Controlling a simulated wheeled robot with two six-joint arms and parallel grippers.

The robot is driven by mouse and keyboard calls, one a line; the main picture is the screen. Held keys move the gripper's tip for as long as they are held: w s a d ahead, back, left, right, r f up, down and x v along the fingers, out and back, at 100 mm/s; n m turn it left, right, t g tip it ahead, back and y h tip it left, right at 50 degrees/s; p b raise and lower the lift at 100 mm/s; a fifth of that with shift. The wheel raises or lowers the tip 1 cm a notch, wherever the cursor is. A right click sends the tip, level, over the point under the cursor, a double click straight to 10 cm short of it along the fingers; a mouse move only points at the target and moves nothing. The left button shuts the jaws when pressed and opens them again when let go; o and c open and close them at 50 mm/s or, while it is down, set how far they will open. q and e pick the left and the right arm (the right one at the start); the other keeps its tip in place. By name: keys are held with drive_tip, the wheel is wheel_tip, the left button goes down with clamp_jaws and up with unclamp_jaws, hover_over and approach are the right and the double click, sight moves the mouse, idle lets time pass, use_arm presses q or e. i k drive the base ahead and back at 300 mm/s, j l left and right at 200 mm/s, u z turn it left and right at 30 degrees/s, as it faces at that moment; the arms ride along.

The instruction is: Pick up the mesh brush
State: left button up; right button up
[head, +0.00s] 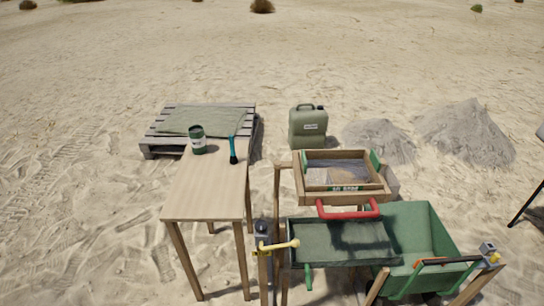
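A brush (233,150) with a teal handle and dark bristles is at the far right part of the wooden table (205,190). It is the only brush I can make out; its bristles point toward me and its handle reaches past the far table edge in the picture. I cannot tell whether it stands or lies. Neither of my grippers is in the head view, and nothing touches the brush.
A dark green can (197,140) stands left of the brush. A wooden sieve (300,190) with a red handle (347,210) stands right of the table, above a green tray (340,254). A green cart (430,230), jerrycan (308,128) and pallet (160,149) are around.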

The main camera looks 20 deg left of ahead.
sight(233, 159)
drive_tip(key=j+u, duration=0.45)
drive_tip(key=i+j+u, duration=0.15)
drive_tip(key=j+u, duration=0.35)
drive_tip(key=i+j+u, duration=0.3)
drive_tip(key=j+u, duration=0.15)
drive_tip(key=i+j+u, duration=0.3)
drive_tip(key=u, duration=0.15)
drive_tip(key=i+j+u, duration=0.25)
drive_tip(key=i+u, duration=0.2)
drive_tip(key=i+z, duration=0.25)
drive_tip(key=i, duration=0.15)
drive_tip(key=i+j+z, duration=0.2)
drive_tip(key=i, duration=0.2)
drive_tip(key=i+z, duration=0.15)
drive_tip(key=z, duration=0.3)
drive_tip(key=i+z, duration=0.15)
drive_tip(key=z, duration=0.3)
drive_tip(key=i+j+z, duration=0.15)
drive_tip(key=z, duration=0.3)
drive_tip(key=i+j+z, duration=0.1)
drive_tip(key=z, duration=0.35)
drive_tip(key=i+j+z, duration=0.15)
drive_tip(key=z, duration=0.3)
drive_tip(key=i+j+z, duration=0.1)
drive_tip(key=z, duration=0.4)
drive_tip(key=j+z, duration=0.45)
drive_tip(key=i+j+z, duration=0.1)
drive_tip(key=z, duration=0.35)
